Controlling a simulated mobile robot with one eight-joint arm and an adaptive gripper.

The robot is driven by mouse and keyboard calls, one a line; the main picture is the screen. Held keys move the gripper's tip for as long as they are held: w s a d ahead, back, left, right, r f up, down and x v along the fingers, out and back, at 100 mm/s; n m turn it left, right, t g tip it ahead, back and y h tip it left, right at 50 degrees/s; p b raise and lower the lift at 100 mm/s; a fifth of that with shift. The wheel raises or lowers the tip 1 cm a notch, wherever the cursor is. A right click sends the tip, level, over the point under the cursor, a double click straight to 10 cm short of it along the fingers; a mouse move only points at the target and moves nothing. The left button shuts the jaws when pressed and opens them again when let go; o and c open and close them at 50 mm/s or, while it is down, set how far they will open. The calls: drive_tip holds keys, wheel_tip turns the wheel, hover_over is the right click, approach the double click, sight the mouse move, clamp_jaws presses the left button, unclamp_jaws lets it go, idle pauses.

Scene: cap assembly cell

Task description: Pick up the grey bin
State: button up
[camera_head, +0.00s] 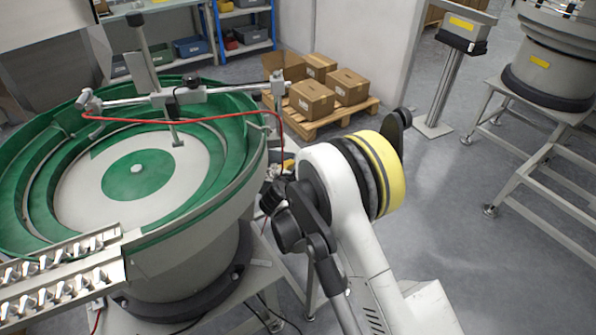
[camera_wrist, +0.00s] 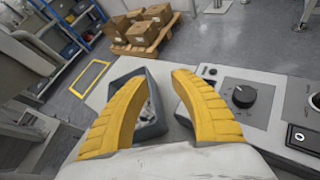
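The grey bin (camera_wrist: 152,130) shows in the wrist view on a light grey work surface, with small pale parts inside that are too small to make out. My gripper (camera_wrist: 155,78) is open, with its two yellow fingers spread apart. The left finger overlaps the bin's left side in the picture, and the right finger lies to the right of its opening. I cannot tell whether either finger touches the bin. Another dark grey edge shows beside the right finger, partly hidden by it. The head view shows neither the bin nor the gripper's fingers.
A control panel with a black knob (camera_wrist: 239,96) lies right of the bin. In the head view, a green bowl feeder (camera_head: 140,262) stands left of my arm. Cardboard boxes (camera_head: 311,101) sit on a pallet behind. Shelves stand at the back; open floor lies right of my arm.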

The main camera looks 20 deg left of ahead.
drive_tip(key=w+a+f+n, duration=0.1)
drive_tip(key=f, duration=0.1)
drive_tip(key=w+a+f+b, duration=0.1)
drive_tip(key=f, duration=0.1)
drive_tip(key=w+a+f+n+b, duration=0.1)
drive_tip(key=f, duration=0.2)
drive_tip(key=shift+a+n+y, duration=0.3)
drive_tip(key=shift+a, duration=0.05)
drive_tip(key=b+x, duration=0.2)
drive_tip(key=x, duration=0.1)
drive_tip(key=b+x, duration=0.1)
drive_tip(key=x, duration=0.1)
drive_tip(key=shift+a+f, duration=0.2)
drive_tip(key=shift+a, duration=0.15)
drive_tip(key=shift+w, duration=0.25)
drive_tip(key=shift+r, duration=0.1)
clamp_jaws()
